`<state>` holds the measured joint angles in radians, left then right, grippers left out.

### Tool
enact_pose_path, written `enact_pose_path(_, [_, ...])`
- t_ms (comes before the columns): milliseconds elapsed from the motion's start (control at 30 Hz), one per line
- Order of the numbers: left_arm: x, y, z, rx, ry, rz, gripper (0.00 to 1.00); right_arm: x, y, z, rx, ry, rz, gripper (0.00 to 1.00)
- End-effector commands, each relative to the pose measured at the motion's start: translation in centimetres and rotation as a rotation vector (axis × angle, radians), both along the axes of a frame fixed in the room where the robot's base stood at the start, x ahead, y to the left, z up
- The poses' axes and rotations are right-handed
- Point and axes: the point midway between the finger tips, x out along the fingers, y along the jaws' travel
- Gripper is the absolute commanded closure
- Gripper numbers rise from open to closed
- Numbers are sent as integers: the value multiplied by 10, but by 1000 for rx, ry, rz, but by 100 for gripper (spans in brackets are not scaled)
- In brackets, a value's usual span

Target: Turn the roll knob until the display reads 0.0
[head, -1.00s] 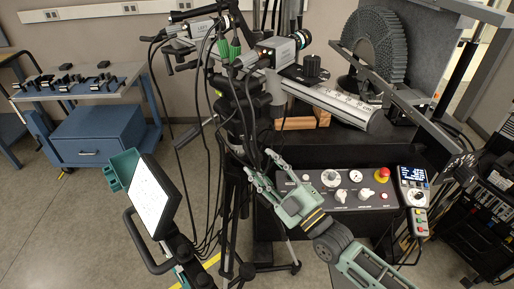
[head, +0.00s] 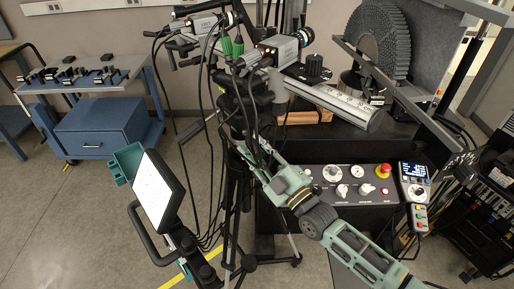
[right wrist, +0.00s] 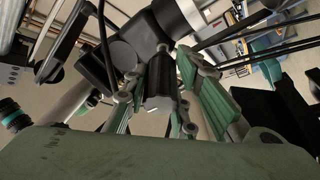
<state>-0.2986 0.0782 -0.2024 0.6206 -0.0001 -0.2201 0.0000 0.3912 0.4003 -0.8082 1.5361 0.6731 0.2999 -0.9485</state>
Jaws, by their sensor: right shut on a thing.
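My right gripper (head: 246,150) reaches up and left to the tripod head below the cameras, its fingertips partly behind black cables. At left, a white panel (head: 158,192) in a dark frame hides much of my left arm's end.
Two cameras (head: 275,53) sit on the tripod, with loose cables hanging around it. The control panel (head: 350,185) with knobs and a red button is close beside my right arm. A blue cabinet (head: 105,125) stands back left, with open floor before it.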

Motion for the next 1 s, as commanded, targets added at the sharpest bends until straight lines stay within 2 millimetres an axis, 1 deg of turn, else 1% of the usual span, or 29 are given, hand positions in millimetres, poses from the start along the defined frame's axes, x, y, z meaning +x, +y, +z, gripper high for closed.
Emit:
enact_pose_path(33, [0,0,0,0,0,0,69,1,-1,2,2,-4,-1,93])
enact_pose_path(100, [0,0,0,0,1,0,69,1,-1,3,3,-5,-1,99])
enact_pose_path(133, [-1,0,0,0,1,0,69,1,-1,3,3,-5,-1,100])
enact_pose_path(767, [-1,1,-1,1,2,3,69,1,-1,6,22,-2,-2,100])
enact_pose_path(1000, [-2,2,-4,2,2,3,69,2,-2,6,58,12,-1,100])
